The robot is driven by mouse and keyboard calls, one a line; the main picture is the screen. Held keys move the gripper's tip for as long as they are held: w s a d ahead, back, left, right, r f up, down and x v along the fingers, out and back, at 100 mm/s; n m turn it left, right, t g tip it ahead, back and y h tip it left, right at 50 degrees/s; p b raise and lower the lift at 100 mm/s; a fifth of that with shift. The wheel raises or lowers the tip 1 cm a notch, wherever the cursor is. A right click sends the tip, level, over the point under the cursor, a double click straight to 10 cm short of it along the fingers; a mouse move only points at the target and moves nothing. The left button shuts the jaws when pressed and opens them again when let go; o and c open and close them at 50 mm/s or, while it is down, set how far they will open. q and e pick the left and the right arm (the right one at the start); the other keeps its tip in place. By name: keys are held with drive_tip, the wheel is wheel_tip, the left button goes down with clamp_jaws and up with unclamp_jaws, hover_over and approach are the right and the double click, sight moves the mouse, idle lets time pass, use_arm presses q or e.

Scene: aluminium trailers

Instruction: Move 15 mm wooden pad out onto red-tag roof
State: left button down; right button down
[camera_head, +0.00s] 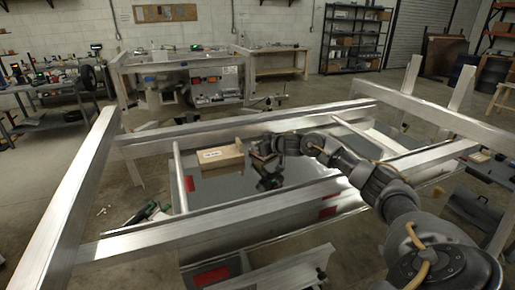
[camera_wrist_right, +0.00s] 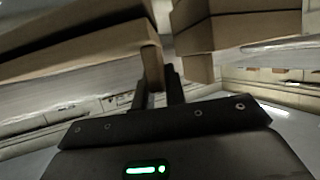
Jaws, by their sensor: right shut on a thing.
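A light wooden pad (camera_head: 222,156) with a white label shows at the middle of the head view, above a grey panel (camera_head: 225,195) inside the aluminium frame. My right gripper (camera_head: 257,158) is at the pad's right end and is shut on it. Whether the pad touches the panel, I cannot tell. In the right wrist view, the gripper fingers (camera_wrist_right: 160,88) reach between brown wooden pieces (camera_wrist_right: 95,62) that fill the top; the grip itself is partly hidden. My left gripper is out of view.
Aluminium rails (camera_head: 235,205) surround the panel, with upright posts (camera_head: 410,75) at the right. A second frame (camera_head: 185,70) stands behind. A shelf rack (camera_head: 355,40) is at the back wall and a cluttered bench (camera_head: 45,85) at the left.

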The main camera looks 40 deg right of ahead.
drive_tip(key=c, duration=1.5)
unclamp_jaws()
drive_tip(key=shift+f, duration=0.2)
drive_tip(key=shift+o, duration=0.2)
drive_tip(key=shift+r, duration=0.1)
drive_tip(key=shift+r, duration=0.2)
drive_tip(key=b+v, duration=0.1)
drive_tip(key=v, duration=0.4)
drive_tip(key=b+v, duration=0.2)
drive_tip(key=v, duration=0.3)
drive_tip(key=shift+s+d+f, duration=0.1)
drive_tip(key=shift+s+f, duration=0.05)
drive_tip(key=shift+s, duration=0.2)
drive_tip(key=shift+s+r, duration=0.45)
drive_tip(key=shift+s, duration=0.15)
